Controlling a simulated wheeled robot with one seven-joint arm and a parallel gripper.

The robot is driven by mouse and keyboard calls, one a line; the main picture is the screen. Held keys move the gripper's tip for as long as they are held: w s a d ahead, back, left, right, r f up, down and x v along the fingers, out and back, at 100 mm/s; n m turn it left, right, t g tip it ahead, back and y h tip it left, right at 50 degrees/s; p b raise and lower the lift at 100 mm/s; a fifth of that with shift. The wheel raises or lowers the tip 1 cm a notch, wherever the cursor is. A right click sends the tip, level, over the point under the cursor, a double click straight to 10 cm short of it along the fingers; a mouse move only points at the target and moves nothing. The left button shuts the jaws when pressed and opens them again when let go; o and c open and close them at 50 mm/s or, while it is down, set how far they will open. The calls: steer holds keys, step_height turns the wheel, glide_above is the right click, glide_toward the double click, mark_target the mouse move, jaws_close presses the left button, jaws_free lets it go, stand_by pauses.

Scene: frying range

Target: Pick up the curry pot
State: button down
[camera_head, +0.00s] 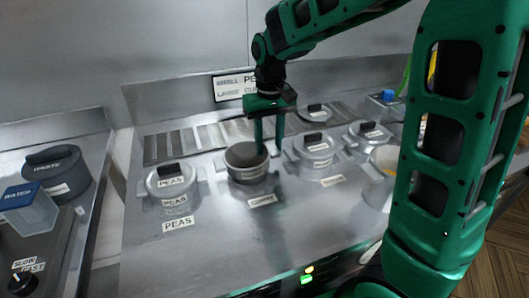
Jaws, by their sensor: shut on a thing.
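The curry pot, as I take it, is a grey open pot (247,168) without a lid, standing on the steel range top. The label (262,200) in front of it is too small to read surely. My gripper (268,148) points straight down at the pot's right side. Its two green fingers are shut on the pot there, with a small gap between them. Whether they hold the rim or a side handle cannot be told. The pot looks upright and seems to rest on the range.
A lidded peas pot (170,181) stands to the left; more lidded pots (314,148) (369,136) stand to the right. A loose lid (315,112) lies behind. A pale container (381,165) is beside my arm. The range's front middle is clear.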

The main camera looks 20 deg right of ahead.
step_height(320, 180, up, 15)
stand_by(0.3)
stand_by(0.5)
